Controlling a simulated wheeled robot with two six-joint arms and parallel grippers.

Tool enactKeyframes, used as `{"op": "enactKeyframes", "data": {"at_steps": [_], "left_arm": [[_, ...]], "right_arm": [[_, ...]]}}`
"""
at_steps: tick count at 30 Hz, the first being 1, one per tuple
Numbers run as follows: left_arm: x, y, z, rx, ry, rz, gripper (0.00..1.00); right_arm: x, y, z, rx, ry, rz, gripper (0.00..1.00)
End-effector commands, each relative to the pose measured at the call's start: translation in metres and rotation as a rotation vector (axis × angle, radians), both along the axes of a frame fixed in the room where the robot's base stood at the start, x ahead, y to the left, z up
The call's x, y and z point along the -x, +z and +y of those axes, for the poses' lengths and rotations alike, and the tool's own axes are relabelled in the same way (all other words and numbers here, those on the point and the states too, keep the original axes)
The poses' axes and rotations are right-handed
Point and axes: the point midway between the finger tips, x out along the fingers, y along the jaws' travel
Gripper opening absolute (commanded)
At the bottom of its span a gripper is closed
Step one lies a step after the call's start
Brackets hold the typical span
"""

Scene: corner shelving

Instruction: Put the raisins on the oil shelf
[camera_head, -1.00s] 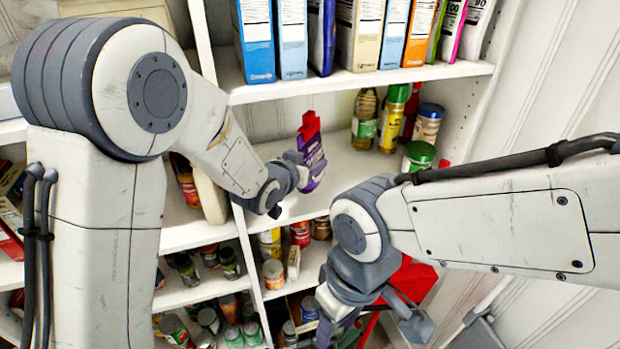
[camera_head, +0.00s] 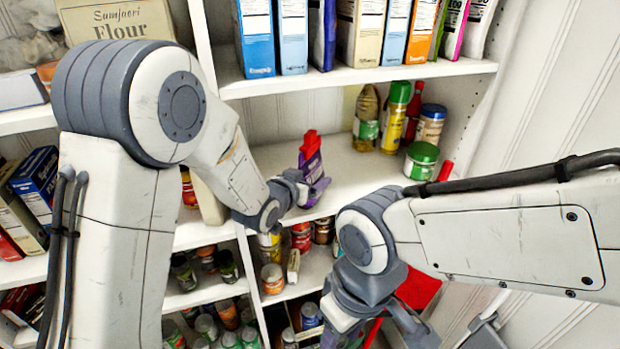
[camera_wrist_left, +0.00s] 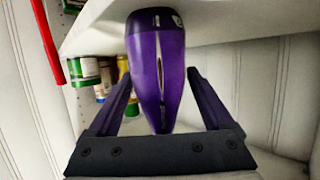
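The raisins, a purple packet with a red top (camera_head: 312,165), are at the front of the shelf (camera_head: 345,168) that holds oil-like bottles. My left gripper (camera_head: 303,188) is around the packet's lower part.
An oil-like bottle (camera_head: 366,118), a green-capped yellow bottle (camera_head: 395,115) and a green-lidded jar (camera_head: 420,161) stand right of the packet. Boxes (camera_head: 292,35) fill the shelf above. Jars and cans (camera_head: 272,278) crowd the shelves below. The oil shelf's left and middle are largely clear.

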Motion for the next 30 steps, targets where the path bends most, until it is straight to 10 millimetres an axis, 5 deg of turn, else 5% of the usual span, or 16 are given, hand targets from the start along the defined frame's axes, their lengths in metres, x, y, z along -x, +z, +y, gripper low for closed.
{"op": "enactKeyframes", "data": {"at_steps": [8, 22, 30], "left_arm": [[0.005, 0.003, 0.003, 0.001, 0.0, -0.002, 0.85], [0.078, 0.033, 0.04, 0.001, 0.003, -0.005, 0.85], [0.096, 0.039, 0.048, 0.002, -0.001, -0.003, 0.85]], "right_arm": [[0.0, -0.002, 0.0, 0.0, 0.0, 0.0, 0.5], [0.0, -0.026, 0.0, 0.0, -0.002, 0.0, 0.5], [0.0, -0.048, 0.0, 0.0, -0.001, 0.0, 0.5]]}}
